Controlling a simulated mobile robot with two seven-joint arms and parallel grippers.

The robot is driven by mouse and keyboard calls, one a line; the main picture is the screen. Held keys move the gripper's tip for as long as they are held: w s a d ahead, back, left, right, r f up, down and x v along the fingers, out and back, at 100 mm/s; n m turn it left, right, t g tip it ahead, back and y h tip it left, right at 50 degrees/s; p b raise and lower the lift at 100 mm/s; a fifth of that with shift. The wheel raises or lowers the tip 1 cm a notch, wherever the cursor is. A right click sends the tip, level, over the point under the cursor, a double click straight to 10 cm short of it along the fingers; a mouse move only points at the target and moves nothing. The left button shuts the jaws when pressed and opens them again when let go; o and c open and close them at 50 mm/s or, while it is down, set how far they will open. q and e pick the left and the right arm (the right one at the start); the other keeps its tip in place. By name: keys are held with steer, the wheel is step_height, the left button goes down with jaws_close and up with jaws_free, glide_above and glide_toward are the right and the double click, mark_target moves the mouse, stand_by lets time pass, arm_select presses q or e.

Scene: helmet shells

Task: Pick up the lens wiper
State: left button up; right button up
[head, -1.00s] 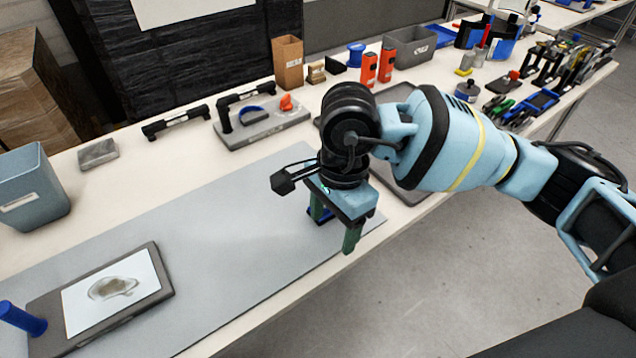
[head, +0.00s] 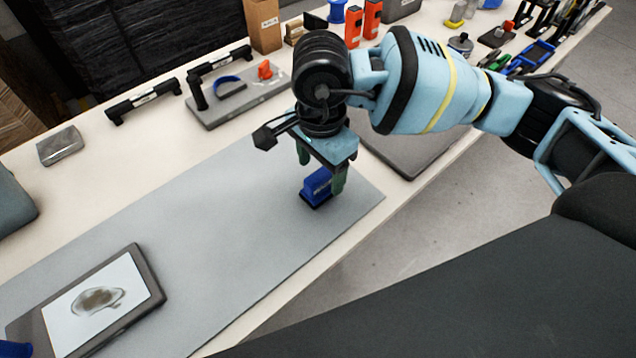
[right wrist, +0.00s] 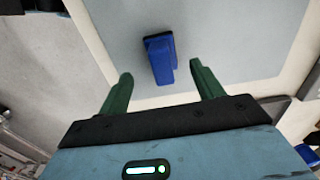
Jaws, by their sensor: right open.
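The lens wiper (head: 316,188) appears to be the small blue block with a dark base standing on the grey mat near its right end. My right gripper (head: 321,169) is open above it, green fingers pointing down, with one finger partly in front of the block in the head view. In the right wrist view the lens wiper (right wrist: 161,58) shows between and just beyond the fingertips of the gripper (right wrist: 161,72), apart from both fingers. Nothing is held. My left gripper is not in view.
A dark-framed board with a stained white sheet (head: 95,298) lies on the mat (head: 215,225) at the left. A grey plate (head: 236,106) holding a blue strip and an orange piece is behind. A dark tray (head: 415,150) lies right of the gripper. The mat's middle is clear.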

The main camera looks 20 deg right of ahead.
mark_target(318, 175)
steer(key=shift+w+a+f, duration=0.1)
steer(key=shift+a+f, duration=0.05)
steer(key=shift+f, duration=2.4)
steer(key=shift+c, duration=0.3)
steer(key=c, duration=1)
steer(key=shift+r, duration=0.15)
steer(key=shift+r, duration=0.55)
step_height(318, 175, up, 2)
steer(key=shift+r, duration=0.1)
steer(key=s+a, duration=0.2)
steer(key=s, duration=0.2)
steer(key=s+a+r, duration=0.1)
steer(key=s+a, duration=0.1)
steer(key=s, duration=0.3)
steer(key=s+a+b, duration=0.1)
steer(key=s+a, duration=0.1)
steer(key=s, duration=0.3)
steer(key=shift+s+a+r, duration=0.25)
steer(key=shift+a, duration=0.15)
